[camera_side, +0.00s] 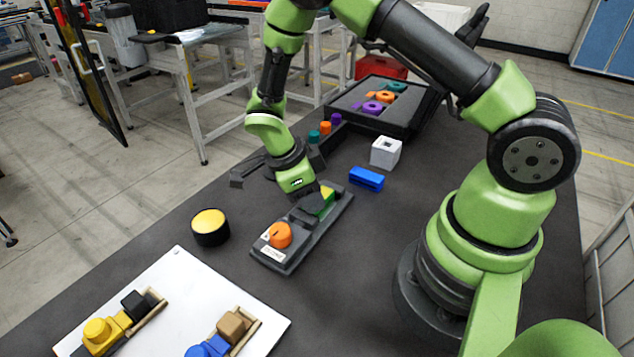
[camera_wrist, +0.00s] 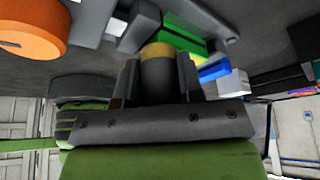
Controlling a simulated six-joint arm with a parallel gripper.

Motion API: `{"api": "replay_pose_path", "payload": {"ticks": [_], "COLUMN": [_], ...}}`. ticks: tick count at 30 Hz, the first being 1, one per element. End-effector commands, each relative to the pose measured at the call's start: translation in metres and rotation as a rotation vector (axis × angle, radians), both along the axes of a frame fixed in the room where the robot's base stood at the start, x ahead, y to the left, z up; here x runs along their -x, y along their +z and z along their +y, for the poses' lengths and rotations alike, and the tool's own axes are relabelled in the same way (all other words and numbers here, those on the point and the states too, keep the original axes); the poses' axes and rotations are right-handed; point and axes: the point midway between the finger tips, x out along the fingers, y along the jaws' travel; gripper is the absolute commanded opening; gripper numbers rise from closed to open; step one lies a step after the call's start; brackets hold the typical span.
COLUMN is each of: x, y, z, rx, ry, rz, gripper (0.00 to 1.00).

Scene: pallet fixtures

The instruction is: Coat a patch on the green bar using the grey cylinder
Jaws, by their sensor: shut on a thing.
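The green bar (camera_side: 325,207) sits on a dark grey fixture (camera_side: 302,246) in the middle of the table. It also shows in the wrist view (camera_wrist: 184,28), just beyond my fingertips. My gripper (camera_wrist: 160,78) is shut on the grey cylinder (camera_wrist: 158,77), whose far end has a yellow band. In the wrist view that end appears close to the green bar; whether they touch cannot be told. In the side view my gripper (camera_side: 304,194) is low at the fixture's far end and hides the cylinder. A yellow area shows beside the green there.
An orange knob (camera_side: 279,235) stands on the fixture's near end. A blue block (camera_side: 366,179) and a white cube (camera_side: 386,152) lie to the right. A yellow-topped black button (camera_side: 209,226) is left. A white board (camera_side: 180,300) with blocks is in front.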

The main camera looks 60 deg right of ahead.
Motion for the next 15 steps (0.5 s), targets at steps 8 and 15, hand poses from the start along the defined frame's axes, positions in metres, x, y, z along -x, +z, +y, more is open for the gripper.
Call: {"api": "replay_pose_path", "payload": {"ticks": [8,15], "x": [0.000,0.000], "y": [0.000,0.000], "z": [-0.005,-0.027], "rx": [0.000,0.000], "ry": [-0.004,-0.002], "rz": [0.000,0.000], "gripper": [0.12,0.12]}}
